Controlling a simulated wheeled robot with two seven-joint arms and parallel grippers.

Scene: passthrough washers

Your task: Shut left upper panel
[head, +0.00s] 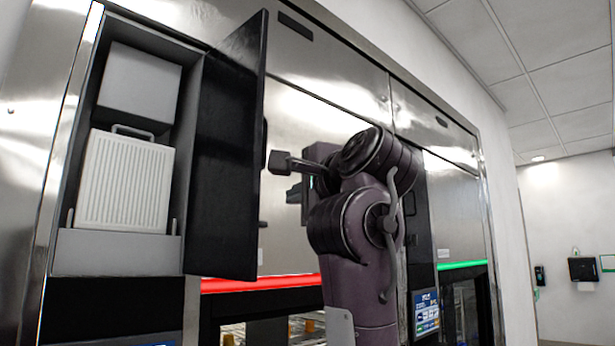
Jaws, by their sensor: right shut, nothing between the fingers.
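The left upper panel (228,150) is a tall dark door, hinged on the right side of an upper compartment. It stands wide open, swung out toward me. The compartment (120,255) behind it holds a white ribbed box with a handle (122,185) and a pale grey box (140,80) above it. My right gripper (279,162) is just right of the panel's free edge, with its fingertips pointing left toward it. I cannot tell whether it touches the panel. My left gripper is not in view.
Steel washer fronts (325,90) stand close behind my right arm. A red light strip (262,284) and a green one (462,265) run above the lower openings. A small blue screen (427,312) sits between them. Free room lies at the far right, before a white wall.

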